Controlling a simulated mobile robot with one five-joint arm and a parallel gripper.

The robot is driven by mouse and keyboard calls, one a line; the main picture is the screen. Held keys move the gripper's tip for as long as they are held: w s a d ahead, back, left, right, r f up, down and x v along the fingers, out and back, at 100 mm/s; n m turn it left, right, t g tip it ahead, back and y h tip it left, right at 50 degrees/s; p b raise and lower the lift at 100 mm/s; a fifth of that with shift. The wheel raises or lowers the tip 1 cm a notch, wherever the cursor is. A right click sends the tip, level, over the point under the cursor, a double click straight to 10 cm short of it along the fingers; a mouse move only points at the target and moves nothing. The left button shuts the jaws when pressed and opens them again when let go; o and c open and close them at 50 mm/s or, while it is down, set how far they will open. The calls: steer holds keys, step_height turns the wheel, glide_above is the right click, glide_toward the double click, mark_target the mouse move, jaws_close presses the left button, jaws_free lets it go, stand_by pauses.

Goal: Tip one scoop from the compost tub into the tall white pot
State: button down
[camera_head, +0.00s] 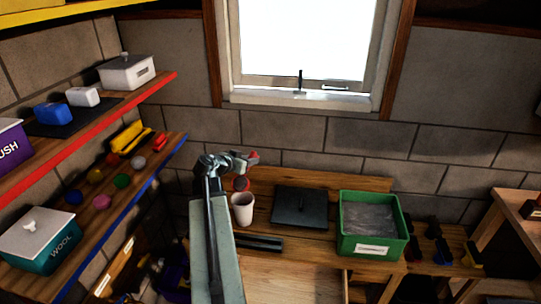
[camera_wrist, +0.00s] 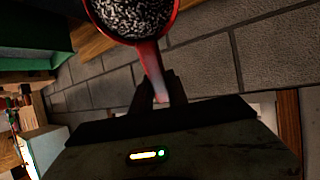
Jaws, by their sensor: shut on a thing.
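My gripper (camera_head: 245,160) is shut on the handle of a red scoop (camera_head: 241,184). In the wrist view the handle sits between the dark fingers (camera_wrist: 158,92), and the scoop's bowl (camera_wrist: 168,33) is full of black and white speckled material. The white pot (camera_head: 242,210) stands upright on the wooden bench. In the head view the scoop appears just above the pot's rim; I cannot tell whether it is directly over the opening. The green tub (camera_head: 373,248), with a white label and dark grey contents, stands to the right; a green wall (camera_wrist: 35,38) shows in the wrist view.
A dark bar (camera_head: 258,244) lies in front of the pot. A window (camera_head: 302,45) is behind. Shelves with boxes and coloured balls (camera_head: 122,181) line the left. Several dark items (camera_head: 437,240) sit right of the tub.

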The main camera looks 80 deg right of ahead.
steer(key=s+d+f+m+y, duration=0.1)
steer(key=s+d+f+y, duration=0.3)
steer(key=d+f, duration=0.45)
steer(key=w+a+r+g+h+b, duration=0.1)
steer(key=r+h+b, duration=0.1)
steer(key=b, duration=0.2)
steer(key=w+a+r+g+h+b, duration=0.1)
steer(key=a+r+h+b, duration=0.1)
steer(key=h+b, duration=0.1)
steer(key=w+a+r+g+h+b, duration=0.1)
steer(key=a+r+h+b, duration=0.1)
steer(key=b, duration=0.3)
steer(key=shift+w+r+g+h+b, duration=0.15)
steer(key=shift+r+g+h+b, duration=0.15)
steer(key=shift+h, duration=0.4)
steer(key=shift+w+a+r+g+h+b, duration=0.15)
steer(key=shift+a+r+g+h+b, duration=0.2)
steer(key=shift+a+b, duration=0.1)
steer(key=shift+d, duration=0.1)
stand_by(0.4)
step_height(320, 180, up, 6)
steer(key=p, duration=0.6)
steer(key=shift+r, duration=0.15)
